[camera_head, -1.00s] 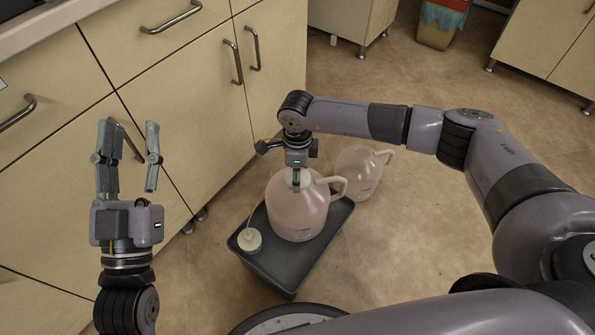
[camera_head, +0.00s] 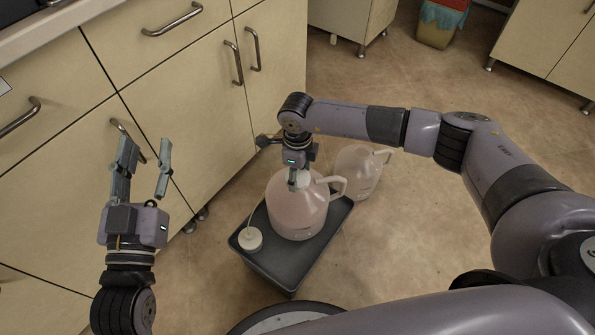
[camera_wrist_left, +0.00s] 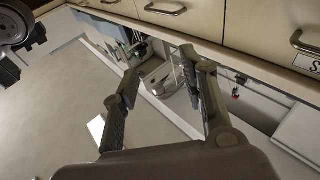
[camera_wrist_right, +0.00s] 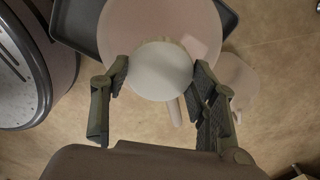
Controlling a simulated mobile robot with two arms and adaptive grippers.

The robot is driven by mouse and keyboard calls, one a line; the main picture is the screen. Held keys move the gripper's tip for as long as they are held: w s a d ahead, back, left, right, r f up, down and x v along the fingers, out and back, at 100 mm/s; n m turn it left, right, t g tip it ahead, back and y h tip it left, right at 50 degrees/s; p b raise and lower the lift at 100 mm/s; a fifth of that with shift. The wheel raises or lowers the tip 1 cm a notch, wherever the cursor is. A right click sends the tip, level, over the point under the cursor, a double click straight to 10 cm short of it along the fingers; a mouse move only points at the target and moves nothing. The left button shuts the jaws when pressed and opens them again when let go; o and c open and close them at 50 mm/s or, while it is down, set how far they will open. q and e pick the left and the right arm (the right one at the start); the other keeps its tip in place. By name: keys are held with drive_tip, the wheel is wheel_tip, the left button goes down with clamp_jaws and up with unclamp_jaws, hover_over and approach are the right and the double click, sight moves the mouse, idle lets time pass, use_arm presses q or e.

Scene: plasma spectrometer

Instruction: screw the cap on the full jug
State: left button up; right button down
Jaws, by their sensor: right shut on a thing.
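The jug (camera_head: 290,215) with pinkish contents stands upright in a dark tray. My right gripper (camera_head: 299,182) points down over its mouth. In the right wrist view, a round white cap (camera_wrist_right: 160,72) sits between the right fingers, over the jug's mouth, and the gripper is shut on it. The cap's threads and its fit on the neck are hidden. My left gripper (camera_head: 146,145) is open and empty, raised in front of the cabinets, away from the jug.
The dark tray (camera_head: 272,272) also holds a white cap with a thin tube (camera_head: 250,239). A second, paler jug (camera_head: 360,172) stands on the floor behind the tray. Cabinets (camera_head: 200,110) line the left. Floor to the right is clear.

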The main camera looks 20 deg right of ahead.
drive_tip(key=shift+d+f+m+p, duration=0.1)
drive_tip(key=shift+m+p, duration=0.3)
drive_tip(key=shift+m, duration=0.6)
drive_tip(key=shift+m+p, duration=0.4)
drive_tip(key=shift+m, duration=0.9)
drive_tip(key=shift+m+p, duration=0.55)
drive_tip(key=shift+m, duration=0.55)
drive_tip(key=shift+s+m+p, duration=0.1)
drive_tip(key=shift+m+p, duration=0.3)
use_arm(q)
drive_tip(key=s+a+f+g+y, duration=0.1)
drive_tip(key=s+a+f+g, duration=0.1)
drive_tip(key=f+g, duration=0.3)
drive_tip(key=s+a+f+g+y, duration=0.2)
drive_tip(key=s+f+g, duration=0.2)
drive_tip(key=f, duration=0.7)
drive_tip(key=shift+s+g, duration=0.25)
drive_tip(key=shift+g, duration=0.55)
use_arm(e)
drive_tip(key=shift+m, duration=0.4)
